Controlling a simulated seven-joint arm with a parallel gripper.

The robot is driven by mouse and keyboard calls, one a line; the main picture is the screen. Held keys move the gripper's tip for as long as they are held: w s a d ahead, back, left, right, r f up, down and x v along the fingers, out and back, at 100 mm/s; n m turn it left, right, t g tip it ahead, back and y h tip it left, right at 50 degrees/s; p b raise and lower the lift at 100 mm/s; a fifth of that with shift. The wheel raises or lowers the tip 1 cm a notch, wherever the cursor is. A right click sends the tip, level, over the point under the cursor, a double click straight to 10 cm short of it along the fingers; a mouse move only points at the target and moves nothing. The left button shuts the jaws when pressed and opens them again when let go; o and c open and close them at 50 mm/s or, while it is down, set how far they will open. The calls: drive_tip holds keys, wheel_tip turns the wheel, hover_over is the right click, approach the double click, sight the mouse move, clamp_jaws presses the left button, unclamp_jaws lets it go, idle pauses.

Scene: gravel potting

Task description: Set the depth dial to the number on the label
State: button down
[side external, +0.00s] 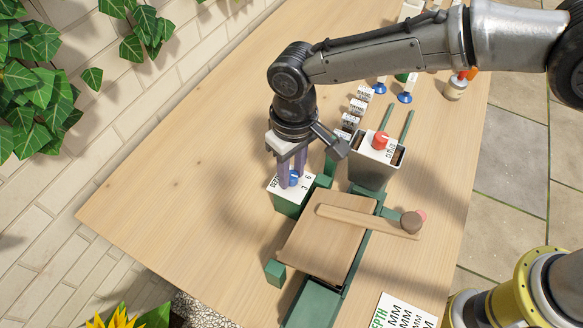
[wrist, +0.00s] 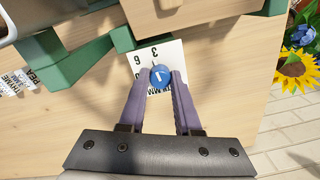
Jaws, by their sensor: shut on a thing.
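The depth dial is a blue knob (wrist: 160,76) with a pale pointer mark, on a white numbered plate (wrist: 174,54) where 3 and 6 can be read. In the side view the knob (side external: 294,178) sits on the plate (side external: 306,182) atop a green block (side external: 287,204). My gripper (side external: 291,176) points down with its purple fingers shut on the knob; the wrist view shows a finger on each side (wrist: 160,80). The label (side external: 402,313) is a white card at the bottom edge, with "DEPTH" and "MM" lettering; it is cut off and its number is unclear.
A wooden board (side external: 322,243) in a green frame lies beside the dial, with a wooden scraper (side external: 365,220) across it. Small labelled blocks (side external: 357,106) line up farther back. The table's left side is clear.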

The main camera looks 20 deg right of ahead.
sight(294, 173)
drive_tip(key=shift+r+m, duration=0.1)
drive_tip(key=shift+m, duration=0.6)
drive_tip(key=c, duration=0.6)
unclamp_jaws()
wheel_tip(294, 173, up, 14)
drive_tip(key=shift+d, duration=0.25)
drive_tip(key=shift+w, duration=0.1)
